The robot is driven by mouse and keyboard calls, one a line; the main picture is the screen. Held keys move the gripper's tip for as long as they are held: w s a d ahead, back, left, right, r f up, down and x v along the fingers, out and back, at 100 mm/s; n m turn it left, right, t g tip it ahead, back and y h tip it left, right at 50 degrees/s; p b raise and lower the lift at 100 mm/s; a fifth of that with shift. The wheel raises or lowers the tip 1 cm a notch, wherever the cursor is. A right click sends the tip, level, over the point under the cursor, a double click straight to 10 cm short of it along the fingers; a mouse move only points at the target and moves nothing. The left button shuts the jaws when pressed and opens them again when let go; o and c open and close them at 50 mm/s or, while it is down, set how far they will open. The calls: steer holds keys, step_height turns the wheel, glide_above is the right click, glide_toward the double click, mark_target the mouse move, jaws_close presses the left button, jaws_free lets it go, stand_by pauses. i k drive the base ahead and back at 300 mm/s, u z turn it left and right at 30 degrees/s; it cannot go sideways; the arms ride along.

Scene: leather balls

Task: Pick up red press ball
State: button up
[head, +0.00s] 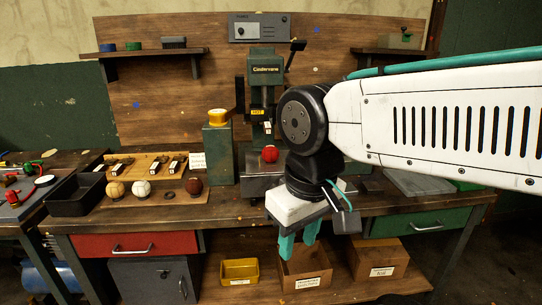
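The red ball (270,154) sits on the base of the green press (264,85), under its ram, at the middle of the workbench. My gripper (298,246) points down in front of the bench's front edge, below and a little right of the ball and apart from it. Its two teal fingers are spread with a gap between them, and nothing shows in the gap. The press base is partly hidden behind my arm.
Left of the press, a tan ball (115,189), a white ball (141,188) and a brown ball (195,187) lie on a board. A black tray (76,196) stands further left. A green pedestal (218,152) with a yellow top adjoins the press. Cardboard boxes (378,259) sit on the lower shelf.

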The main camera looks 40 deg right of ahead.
mark_target(270, 154)
steer(key=u, duration=1.15)
steer(key=i, duration=0.65)
steer(key=z, duration=1.6)
